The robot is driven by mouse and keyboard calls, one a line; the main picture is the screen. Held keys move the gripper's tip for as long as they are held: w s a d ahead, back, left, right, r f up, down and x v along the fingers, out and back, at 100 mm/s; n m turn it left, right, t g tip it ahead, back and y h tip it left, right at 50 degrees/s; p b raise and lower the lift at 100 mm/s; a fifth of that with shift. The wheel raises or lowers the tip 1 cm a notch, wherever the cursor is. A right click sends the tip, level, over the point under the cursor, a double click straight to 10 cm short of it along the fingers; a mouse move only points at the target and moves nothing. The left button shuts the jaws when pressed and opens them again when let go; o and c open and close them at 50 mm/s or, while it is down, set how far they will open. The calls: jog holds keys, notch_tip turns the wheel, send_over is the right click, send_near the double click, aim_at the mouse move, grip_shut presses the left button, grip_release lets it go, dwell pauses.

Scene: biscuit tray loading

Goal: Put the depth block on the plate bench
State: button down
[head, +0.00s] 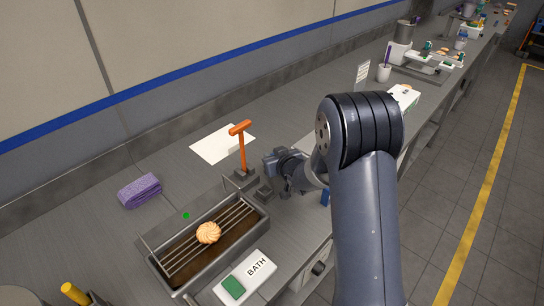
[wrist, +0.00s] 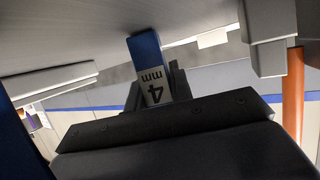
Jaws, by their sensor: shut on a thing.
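The depth block (wrist: 150,70) has a blue body and a pale end face marked "4 mm". It sits between the fingers of my gripper (wrist: 154,88) in the wrist view, and the jaws are shut on it. In the head view my wrist reaches low over the long grey metal bench (head: 290,95), close to the orange-handled post (head: 241,145). I cannot make out the block between my fingers there, nor whether it touches the bench. No separate surface is labelled as the plate bench.
A trough with a wire rack (head: 178,243) holds a swirled biscuit (head: 208,233). A "BATH" card (head: 245,278) with a green patch lies beside it. A purple towel (head: 139,190) and white paper (head: 222,144) lie at the back. Clear bench lies between towel and paper.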

jog(key=shift+s+f+b, duration=0.35)
jog(key=shift+f+b, duration=0.3)
jog(key=shift+f, duration=0.1)
jog(key=c, duration=1.3)
grip_release()
jog(key=shift+f, duration=0.15)
jog(key=shift+o, duration=0.2)
jog(key=shift+w+r+p, duration=0.1)
jog(key=shift+r+p, duration=0.5)
jog(key=shift+p, duration=0.05)
jog(key=v, duration=0.8)
jog(key=r+b+v, duration=0.1)
jog(key=v, duration=0.3)
jog(key=shift+w+f, duration=0.1)
jog(key=shift+w, duration=0.15)
